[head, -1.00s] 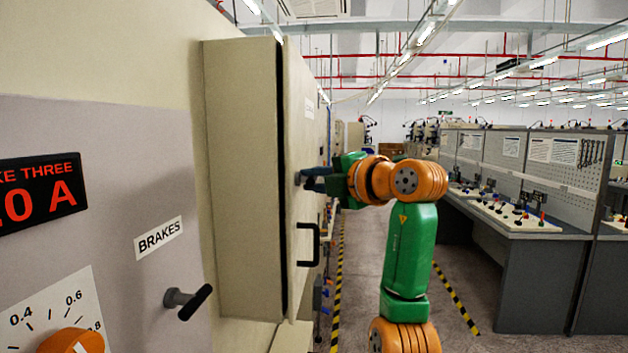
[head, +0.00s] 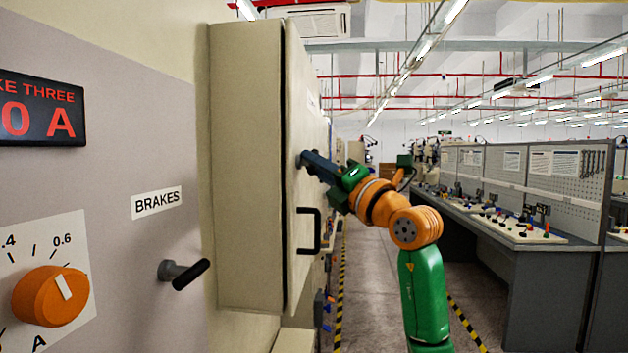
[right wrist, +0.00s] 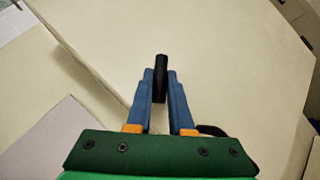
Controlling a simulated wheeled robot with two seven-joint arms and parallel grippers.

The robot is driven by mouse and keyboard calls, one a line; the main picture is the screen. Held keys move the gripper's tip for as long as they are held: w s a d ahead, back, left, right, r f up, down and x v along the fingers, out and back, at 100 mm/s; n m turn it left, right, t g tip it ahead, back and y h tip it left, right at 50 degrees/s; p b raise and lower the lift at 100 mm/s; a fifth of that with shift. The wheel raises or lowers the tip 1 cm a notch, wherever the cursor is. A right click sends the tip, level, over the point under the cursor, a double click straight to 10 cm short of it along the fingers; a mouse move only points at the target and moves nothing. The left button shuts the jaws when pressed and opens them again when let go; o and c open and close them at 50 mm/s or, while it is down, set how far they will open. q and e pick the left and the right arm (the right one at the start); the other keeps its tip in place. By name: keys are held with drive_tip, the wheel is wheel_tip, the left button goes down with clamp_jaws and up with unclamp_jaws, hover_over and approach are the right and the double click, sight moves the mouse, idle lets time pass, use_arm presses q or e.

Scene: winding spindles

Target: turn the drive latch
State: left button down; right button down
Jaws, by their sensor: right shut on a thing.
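The drive latch is a small black handle (right wrist: 161,68) on the face of a beige cabinet door (head: 306,120). In the right wrist view it stands between the two blue fingers of my right gripper (right wrist: 160,88), which is shut on it. In the head view my right gripper (head: 307,160) reaches the door face from the right, above the black pull handle. Its fingers hide the latch there. The handle looks roughly in line with the fingers in the wrist view; its exact turn is hard to tell. My left gripper is out of view.
A second black-handled latch (head: 186,273) sits under the BRAKES label (head: 157,202) on the grey panel, with an orange knob (head: 50,296) and red display (head: 40,112). A black pull handle (head: 309,232) sticks out of the door. Workbenches (head: 540,240) stand right, across an aisle.

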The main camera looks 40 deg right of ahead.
drive_tip(key=n+t+y, duration=0.1)
drive_tip(key=n+y+b, duration=0.1)
drive_tip(key=n, duration=0.1)
drive_tip(key=shift+w+f+t, duration=0.1)
drive_tip(key=shift+f+t, duration=0.3)
drive_tip(key=n+t+y, duration=0.1)
drive_tip(key=n, duration=0.1)
drive_tip(key=shift+d+n+y, duration=0.1)
drive_tip(key=shift+n+y, duration=0.2)
drive_tip(key=shift+y, duration=0.1)
drive_tip(key=n+y, duration=0.2)
drive_tip(key=shift+r+n+t, duration=0.15)
drive_tip(key=shift+n+t, duration=0.15)
drive_tip(key=shift+n, duration=0.1)
drive_tip(key=n+y+p, duration=0.1)
drive_tip(key=n+y, duration=0.4)
drive_tip(key=shift+d+r+p, duration=0.1)
drive_tip(key=shift+p, duration=0.2)
drive_tip(key=shift+n+g+y+p, duration=0.55)
drive_tip(key=shift+n+y, duration=0.95)
drive_tip(key=shift+n, duration=0.6)
drive_tip(key=c, duration=1.1)
unclamp_jaws()
drive_tip(key=o, duration=0.3)
